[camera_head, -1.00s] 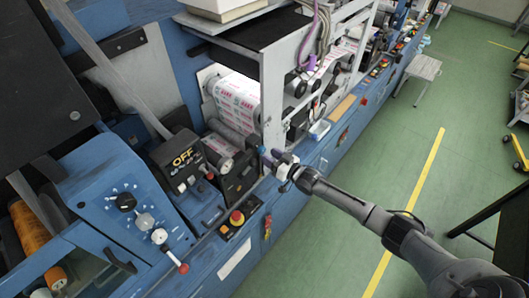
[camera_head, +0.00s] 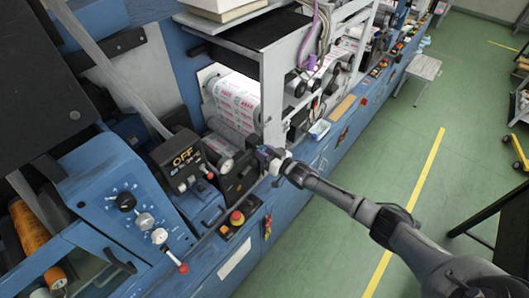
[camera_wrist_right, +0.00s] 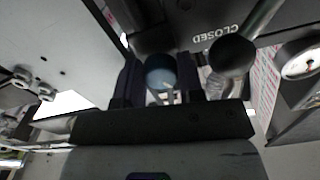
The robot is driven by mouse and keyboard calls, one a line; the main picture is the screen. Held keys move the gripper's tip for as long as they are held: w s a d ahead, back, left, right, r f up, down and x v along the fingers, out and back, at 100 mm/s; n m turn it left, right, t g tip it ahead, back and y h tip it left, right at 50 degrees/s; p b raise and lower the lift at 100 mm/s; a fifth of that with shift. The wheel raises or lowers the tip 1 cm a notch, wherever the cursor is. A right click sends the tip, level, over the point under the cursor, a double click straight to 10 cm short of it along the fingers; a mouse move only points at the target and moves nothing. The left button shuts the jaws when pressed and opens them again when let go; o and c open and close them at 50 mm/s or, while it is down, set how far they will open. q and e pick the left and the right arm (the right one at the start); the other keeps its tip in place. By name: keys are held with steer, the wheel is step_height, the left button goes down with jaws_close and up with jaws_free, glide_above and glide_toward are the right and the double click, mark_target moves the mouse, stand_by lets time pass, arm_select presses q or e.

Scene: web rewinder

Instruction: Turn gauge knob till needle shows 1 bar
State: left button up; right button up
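A blue round knob (camera_wrist_right: 160,72) shows in the right wrist view between the two dark fingers of my right gripper (camera_wrist_right: 160,88). The fingers lie close along both sides of it; I cannot tell whether they press on it. In the head view my right gripper (camera_head: 266,155) is at the machine's front, right of a small white-faced gauge (camera_head: 226,164), and hides the knob. A white gauge dial (camera_wrist_right: 301,62) is partly in view at the right edge of the wrist view; its needle reading is too small to tell. My left gripper is not in view.
A dark ball-ended lever (camera_wrist_right: 232,58) stands just right of the fingers in the wrist view, near a "CLOSED" label (camera_wrist_right: 215,35). A red emergency button (camera_head: 237,216) and an "OFF" panel (camera_head: 183,158) lie to the left.

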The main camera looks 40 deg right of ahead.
steer(key=shift+c, duration=1.1)
steer(key=shift+n, duration=0.3)
steer(key=shift+d+n+b, duration=0.1)
steer(key=shift+n+b, duration=0.75)
steer(key=shift+n, duration=3.65)
steer(key=shift+r, duration=0.1)
steer(key=o, duration=0.6)
steer(key=shift+o, duration=0.2)
